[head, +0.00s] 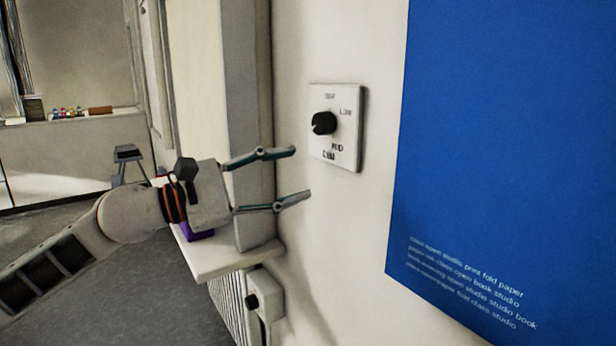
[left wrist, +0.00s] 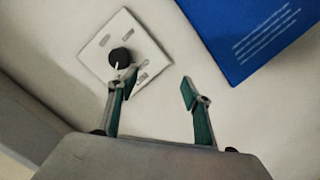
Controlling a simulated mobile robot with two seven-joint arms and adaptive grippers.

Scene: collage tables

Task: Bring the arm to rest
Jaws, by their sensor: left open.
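My left gripper (head: 302,174) is open and empty, held level in front of the wall with its fingertips pointing right. It stands just left of a white wall plate with a black knob (head: 324,123), apart from it in the head view. In the left wrist view the two fingers (left wrist: 157,85) are spread. There the knob (left wrist: 121,58) lies just beyond the left fingertip, which overlaps the plate's lower edge; whether they touch cannot be told. My left arm comes in from the lower left. My right gripper is not in view.
A large blue poster (head: 500,150) hangs right of the plate. A pale ledge (head: 222,257) with a purple object (head: 197,233) lies below my gripper, above a radiator with a valve (head: 266,303). A stool (head: 128,155) and a shelf of small bottles stand farther back left.

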